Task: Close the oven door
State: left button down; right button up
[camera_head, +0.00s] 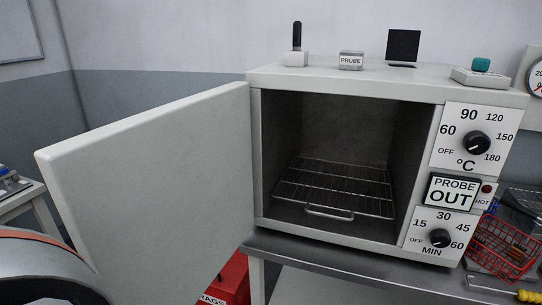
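The oven (390,84) is a pale box on a metal bench. Its door (160,180) stands wide open, hinged at the left side of the opening and swung out to the left toward me. The oven cavity (345,125) holds a wire rack (335,185) with a handle at its front and looks otherwise empty. No door handle shows on the visible face of the door. Neither of my grippers is in view. A curved grey part with an orange band at the lower left seems to be mine.
The metal bench (350,268) runs under the oven. A red rags bin (232,280) stands below the door. A red wire basket (500,248) sits right of the oven. Small items, including a probe block (351,60), stand on the oven top.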

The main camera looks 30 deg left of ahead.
aim_at(157, 202)
jog(key=k+j, duration=0.15)
jog(key=j, duration=0.2)
jog(key=k+j, duration=0.1)
jog(key=j, duration=0.3)
jog(key=k+j, duration=0.15)
jog(key=j, duration=0.2)
jog(key=k+j, duration=0.15)
jog(key=j, duration=0.2)
jog(key=k+j, duration=0.1)
jog(key=j, duration=0.3)
jog(key=k+j, duration=0.15)
jog(key=j, duration=0.2)
jog(key=k+z, duration=0.1)
